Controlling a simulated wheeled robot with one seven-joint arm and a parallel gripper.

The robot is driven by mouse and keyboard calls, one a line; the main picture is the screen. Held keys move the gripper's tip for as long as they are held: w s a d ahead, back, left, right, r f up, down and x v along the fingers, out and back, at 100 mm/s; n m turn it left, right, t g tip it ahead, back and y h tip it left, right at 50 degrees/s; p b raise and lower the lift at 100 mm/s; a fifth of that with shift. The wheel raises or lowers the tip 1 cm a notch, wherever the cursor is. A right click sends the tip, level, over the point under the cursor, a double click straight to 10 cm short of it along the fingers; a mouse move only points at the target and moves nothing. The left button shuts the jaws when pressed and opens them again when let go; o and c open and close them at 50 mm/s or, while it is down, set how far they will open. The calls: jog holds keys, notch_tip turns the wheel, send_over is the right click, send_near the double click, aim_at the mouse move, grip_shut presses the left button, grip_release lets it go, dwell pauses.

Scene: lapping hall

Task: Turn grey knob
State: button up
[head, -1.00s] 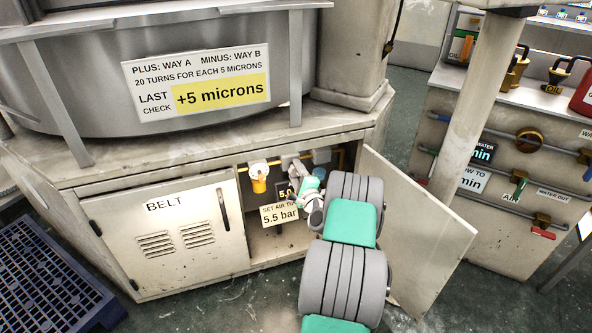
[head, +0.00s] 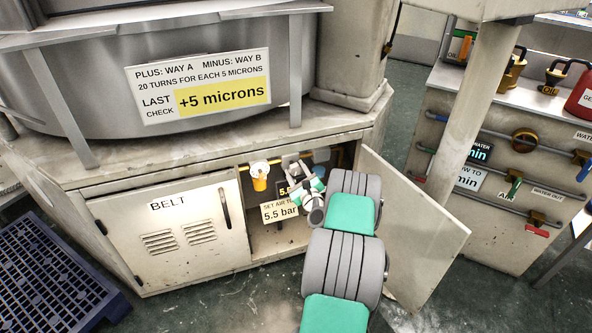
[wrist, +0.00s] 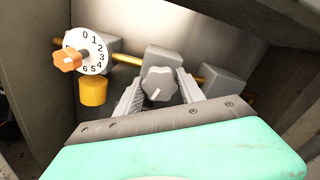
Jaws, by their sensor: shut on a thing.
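In the wrist view the grey knob (wrist: 159,86), a lobed dial with a pale pointer line, sits on a grey block on a brass pipe. My gripper (wrist: 160,92) has one finger on each side of the knob and is shut on it. In the head view my gripper (head: 301,172) reaches into the open cabinet, and it and my wrist hide the knob. A dark display (head: 283,191) beside it is partly covered; only "5." reads. The sign below it (head: 281,212) says to set air to 5.5 bar.
Left of the knob are an orange knob (wrist: 67,60) on a white numbered dial (wrist: 95,48) and a yellow cup (wrist: 93,91). The open cabinet door (head: 425,235) stands close to the right of my arm. The BELT door (head: 170,240) is shut.

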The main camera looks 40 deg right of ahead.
jog(key=shift+f+m, duration=0.1)
jog(key=shift+m, duration=0.2)
jog(key=o, duration=1.4)
jog(key=shift+c, duration=0.2)
jog(key=shift+s, duration=0.1)
jog(key=p+v, duration=0.1)
jog(key=v, duration=0.6)
jog(key=shift+s+a, duration=0.15)
jog(key=shift+s, duration=0.15)
